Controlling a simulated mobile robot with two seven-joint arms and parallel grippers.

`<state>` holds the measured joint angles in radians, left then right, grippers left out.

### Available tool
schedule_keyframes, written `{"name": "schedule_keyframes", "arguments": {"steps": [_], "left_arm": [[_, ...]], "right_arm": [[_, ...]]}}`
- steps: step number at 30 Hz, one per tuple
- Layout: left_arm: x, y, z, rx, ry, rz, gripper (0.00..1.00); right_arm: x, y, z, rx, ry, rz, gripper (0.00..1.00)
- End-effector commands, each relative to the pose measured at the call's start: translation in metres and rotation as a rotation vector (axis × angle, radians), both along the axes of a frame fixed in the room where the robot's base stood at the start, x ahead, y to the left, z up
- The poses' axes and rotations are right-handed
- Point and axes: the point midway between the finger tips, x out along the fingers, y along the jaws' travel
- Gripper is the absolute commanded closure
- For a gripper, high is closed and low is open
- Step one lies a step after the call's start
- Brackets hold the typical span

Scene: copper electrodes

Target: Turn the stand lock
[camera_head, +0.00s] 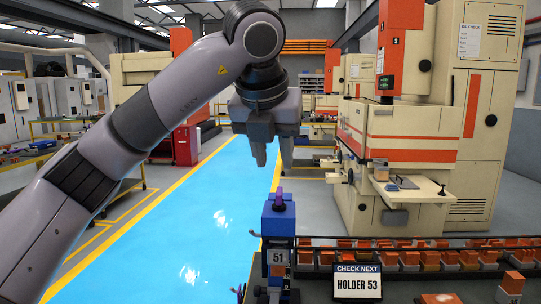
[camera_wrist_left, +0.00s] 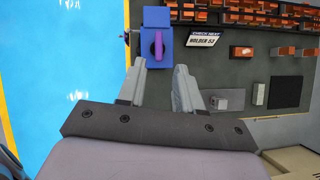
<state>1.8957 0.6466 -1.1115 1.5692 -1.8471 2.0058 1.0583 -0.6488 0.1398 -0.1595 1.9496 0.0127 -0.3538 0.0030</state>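In the left wrist view the purple handle (camera_wrist_left: 158,44) lies as a narrow bar across the blue top (camera_wrist_left: 148,38), just beyond the fingertips. My left gripper (camera_head: 272,163) hangs above the stand, fingers pointing down, open and empty. A gap shows between its fingers (camera_wrist_left: 161,67) in the wrist view, and it appears apart from the handle. My right gripper is not in view.
A sign reading HOLDER 53 (camera_head: 358,284) stands right of the stand. A large cream and orange machine (camera_head: 405,140) stands further back. The blue floor lane (camera_head: 200,225) to the left is clear.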

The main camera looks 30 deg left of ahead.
Motion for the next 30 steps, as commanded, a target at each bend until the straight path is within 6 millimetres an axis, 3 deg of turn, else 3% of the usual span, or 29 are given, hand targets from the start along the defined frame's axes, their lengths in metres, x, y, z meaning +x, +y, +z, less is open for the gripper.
{"name": "schedule_keyframes", "arguments": {"steps": [10, 22, 30], "left_arm": [[0.013, 0.006, -0.026, 0.003, 0.001, 0.009, 0.65], [0.037, 0.013, -0.065, 0.003, 0.001, 0.009, 0.65], [0.038, 0.013, -0.064, 0.003, -0.001, 0.006, 0.65]], "right_arm": [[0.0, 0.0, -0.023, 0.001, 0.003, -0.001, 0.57], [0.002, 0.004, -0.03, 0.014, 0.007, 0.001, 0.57], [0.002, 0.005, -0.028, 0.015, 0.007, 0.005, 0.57]]}}
